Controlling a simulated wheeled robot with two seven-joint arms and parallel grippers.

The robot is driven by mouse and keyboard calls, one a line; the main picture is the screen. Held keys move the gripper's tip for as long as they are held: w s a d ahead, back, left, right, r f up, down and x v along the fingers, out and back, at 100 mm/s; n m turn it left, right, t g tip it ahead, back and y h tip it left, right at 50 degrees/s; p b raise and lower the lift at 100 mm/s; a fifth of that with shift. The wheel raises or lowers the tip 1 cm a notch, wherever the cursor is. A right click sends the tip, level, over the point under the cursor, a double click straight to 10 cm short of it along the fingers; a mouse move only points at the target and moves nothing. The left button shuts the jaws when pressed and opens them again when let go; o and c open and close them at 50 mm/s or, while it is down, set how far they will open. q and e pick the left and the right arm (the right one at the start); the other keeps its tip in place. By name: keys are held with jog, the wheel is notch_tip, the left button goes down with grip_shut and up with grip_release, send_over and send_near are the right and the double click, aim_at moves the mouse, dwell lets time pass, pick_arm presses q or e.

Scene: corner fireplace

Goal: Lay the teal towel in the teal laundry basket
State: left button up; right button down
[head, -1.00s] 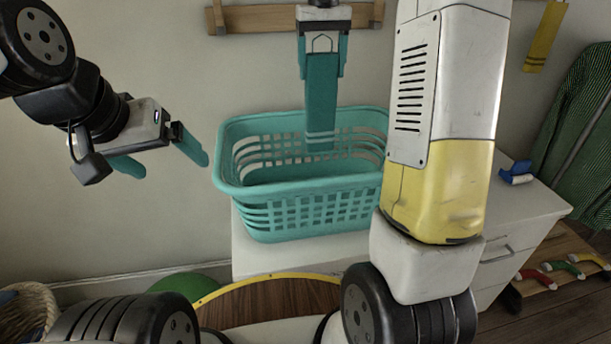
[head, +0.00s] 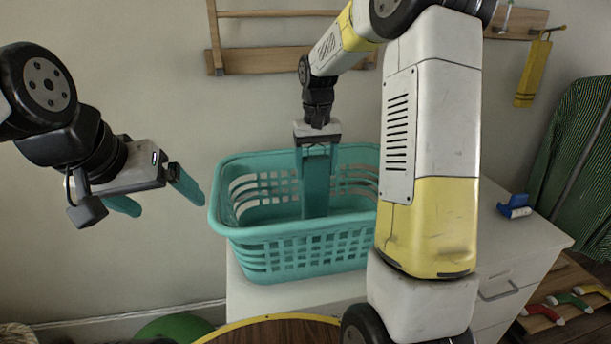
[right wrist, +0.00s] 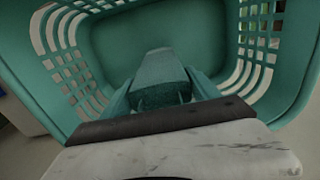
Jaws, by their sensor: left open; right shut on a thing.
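The teal laundry basket (head: 300,235) stands upright on a white cabinet, its slotted walls and open top facing me. My right gripper (head: 317,152) points down at about rim height and is shut on the teal towel (head: 316,190). The towel hangs as a narrow folded strip inside the basket, its lower end at or near the floor; I cannot tell whether it touches. In the right wrist view the towel (right wrist: 161,75) sits between the teal fingers, with basket walls (right wrist: 85,65) around it. My left gripper (head: 168,204) is open and empty, left of the basket.
The white cabinet (head: 525,240) has free top at the right, with a blue object (head: 515,207) on it. A wooden rack (head: 275,58) is on the wall behind. A yellow cloth (head: 533,72) and a green striped cloth (head: 575,145) are at the right.

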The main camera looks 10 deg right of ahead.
aim_at(316, 179)
jog(key=shift+f, duration=1.8)
jog(key=shift+c, duration=1)
grip_release()
